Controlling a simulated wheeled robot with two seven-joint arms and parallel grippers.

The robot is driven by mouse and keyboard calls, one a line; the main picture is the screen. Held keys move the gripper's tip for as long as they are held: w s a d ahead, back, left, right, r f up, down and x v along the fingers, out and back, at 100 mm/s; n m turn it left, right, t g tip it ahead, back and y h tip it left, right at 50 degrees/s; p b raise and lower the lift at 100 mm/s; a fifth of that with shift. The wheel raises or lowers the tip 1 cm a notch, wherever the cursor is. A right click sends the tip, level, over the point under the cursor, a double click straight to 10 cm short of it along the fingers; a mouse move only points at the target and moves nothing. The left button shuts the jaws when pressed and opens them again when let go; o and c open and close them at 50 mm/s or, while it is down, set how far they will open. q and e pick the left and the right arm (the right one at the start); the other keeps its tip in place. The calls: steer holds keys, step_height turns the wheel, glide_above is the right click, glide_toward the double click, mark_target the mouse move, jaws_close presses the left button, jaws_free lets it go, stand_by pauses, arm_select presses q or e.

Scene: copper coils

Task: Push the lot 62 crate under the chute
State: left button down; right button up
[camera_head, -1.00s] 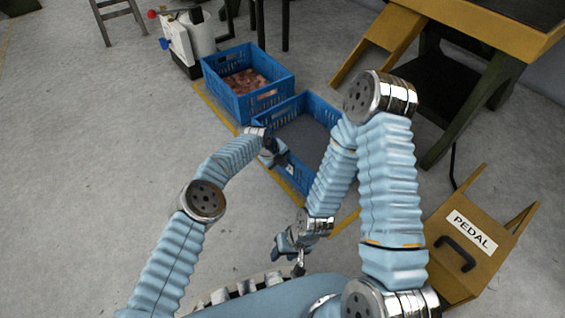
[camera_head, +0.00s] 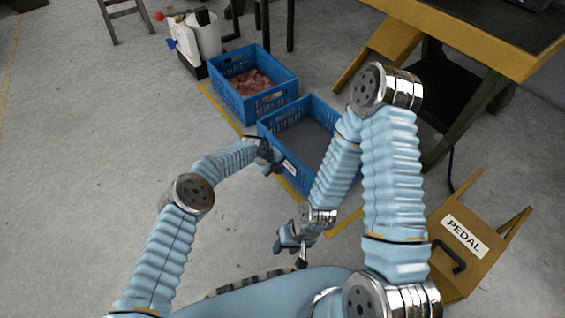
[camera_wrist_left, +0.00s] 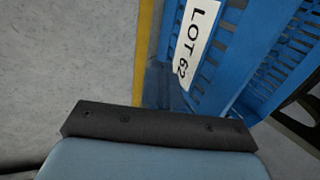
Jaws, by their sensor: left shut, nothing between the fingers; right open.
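The lot 62 crate (camera_head: 285,118) is a blue slatted crate with a grey inside, standing on the floor. Its white LOT 62 label (camera_wrist_left: 193,40) reads clearly in the left wrist view, on the blue wall (camera_wrist_left: 232,50). My left gripper (camera_head: 268,158) is shut and empty at the crate's near left wall; I cannot tell whether it touches. My right gripper (camera_head: 292,243) is open and empty, in front of the crate, low in the view. My right arm hides the crate's right part. The yellow sloping chute (camera_head: 378,48) comes down from the table behind the crate.
A second blue crate (camera_head: 275,98) with copper-coloured pieces stands behind and left. A yellow floor line (camera_head: 222,108) runs along the crates' left. A yellow PEDAL box (camera_head: 470,262) stands at right. A white machine (camera_head: 190,42) stands at the back. The left floor is clear.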

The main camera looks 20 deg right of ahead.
arm_select(q)
steer(key=shift+s+a, duration=0.1)
steer(key=shift+a, duration=0.25)
arm_select(e)
steer(key=shift+r, duration=0.4)
arm_select(q)
step_height(320, 180, up, 13)
steer(key=p, duration=0.2)
steer(key=shift+p, duration=0.4)
arm_select(e)
step_height(320, 180, up, 2)
steer(key=shift+r, duration=0.25)
